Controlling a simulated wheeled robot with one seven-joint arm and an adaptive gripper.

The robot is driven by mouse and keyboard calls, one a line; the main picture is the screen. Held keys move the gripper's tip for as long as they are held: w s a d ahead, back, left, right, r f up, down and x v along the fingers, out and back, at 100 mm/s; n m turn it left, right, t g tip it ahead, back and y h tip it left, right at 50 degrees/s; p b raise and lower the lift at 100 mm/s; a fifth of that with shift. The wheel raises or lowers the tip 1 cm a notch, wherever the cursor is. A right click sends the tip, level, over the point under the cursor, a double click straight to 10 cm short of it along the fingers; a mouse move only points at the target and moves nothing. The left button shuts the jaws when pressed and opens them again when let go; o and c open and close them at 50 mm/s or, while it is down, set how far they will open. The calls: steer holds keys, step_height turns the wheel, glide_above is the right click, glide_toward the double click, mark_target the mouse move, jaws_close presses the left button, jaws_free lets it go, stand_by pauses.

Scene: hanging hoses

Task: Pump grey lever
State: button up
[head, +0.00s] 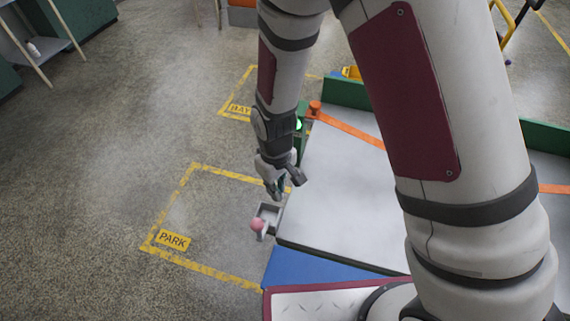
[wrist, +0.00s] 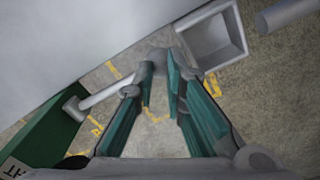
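A grey lever (wrist: 108,91) shows in the wrist view as a pale rod. It slants up from a grey pivot beside a dark green housing (wrist: 52,140) to a rounded grey end. That end is at the tips of my gripper (wrist: 160,75), partly hidden by the left finger; I cannot tell whether they touch. The teal fingers are apart, with a narrow gap and nothing clearly held. In the head view my gripper (head: 283,190) points down at the left edge of the pale platform (head: 340,190), its fingers spread. The lever cannot be made out there.
A grey open box (wrist: 213,38) is fixed to the platform edge, also in the head view (head: 270,212), beside a pink knob (head: 257,224). An orange post (head: 314,108) stands at the platform's far corner. The floor marked PARK (head: 173,240) is clear.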

steer(key=shift+w+r+p, duration=0.15)
steer(key=shift+r+p, duration=1.1)
steer(key=shift+r, duration=1.25)
steer(key=shift+w+d+r+p, duration=0.15)
steer(key=shift+w+r, duration=0.15)
steer(key=shift+r, duration=0.4)
steer(key=shift+w+d+r+p, duration=0.1)
steer(key=shift+w+r+p, duration=0.2)
steer(key=shift+r, duration=0.35)
steer(key=shift+w+d+r+p, duration=0.15)
steer(key=shift+w+r, duration=0.2)
steer(key=shift+r, duration=0.35)
step_height(320, 180, up, 5)
steer(key=shift+p, duration=0.95)
